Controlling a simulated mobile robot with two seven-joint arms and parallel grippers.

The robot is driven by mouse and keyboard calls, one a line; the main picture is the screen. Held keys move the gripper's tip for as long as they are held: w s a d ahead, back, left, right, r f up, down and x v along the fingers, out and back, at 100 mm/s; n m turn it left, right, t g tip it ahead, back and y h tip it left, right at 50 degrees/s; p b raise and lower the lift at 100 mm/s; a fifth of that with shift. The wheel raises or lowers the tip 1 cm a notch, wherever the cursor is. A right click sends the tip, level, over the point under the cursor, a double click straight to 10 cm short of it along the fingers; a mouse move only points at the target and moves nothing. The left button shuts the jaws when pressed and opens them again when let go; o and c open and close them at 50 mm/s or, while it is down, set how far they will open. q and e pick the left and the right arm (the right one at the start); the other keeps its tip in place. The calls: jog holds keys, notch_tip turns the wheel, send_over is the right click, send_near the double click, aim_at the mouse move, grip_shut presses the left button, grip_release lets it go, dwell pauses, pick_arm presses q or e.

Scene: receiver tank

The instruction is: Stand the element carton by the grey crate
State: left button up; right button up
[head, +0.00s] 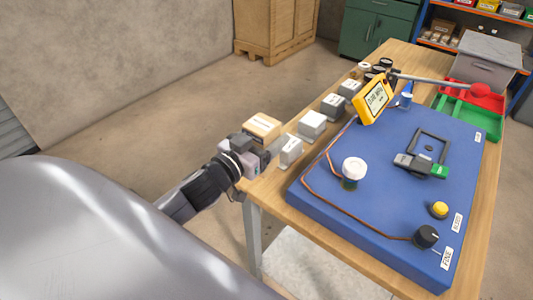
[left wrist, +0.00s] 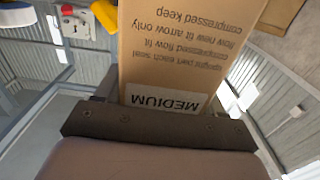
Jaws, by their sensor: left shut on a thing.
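The element carton (head: 262,126), brown with a pale label, is at the left edge of the workbench in the head view. My left gripper (head: 252,148) is shut on it. In the left wrist view the carton (left wrist: 185,60) fills the middle, with upside-down print and a white "MEDIUM" label, against the gripper (left wrist: 155,125). I cannot tell whether its base touches the bench. The grey crate (head: 483,70) stands at the bench's far right end, well away from the carton. My right gripper is not in view.
Several small grey-white boxes (head: 312,124) line the bench's left edge. A blue panel (head: 390,205) with a white-capped jar (head: 354,170), a yellow meter (head: 373,98) and knobs covers most of the wooden bench (head: 268,192). Red and green trays (head: 470,116) sit before the crate.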

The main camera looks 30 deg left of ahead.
pick_arm(q)
jog(key=shift+f+b, duration=0.5)
jog(key=shift+f, duration=1.75)
jog(key=shift+f, duration=0.2)
jog(key=o, duration=1.2)
jog(key=shift+s+r, duration=0.15)
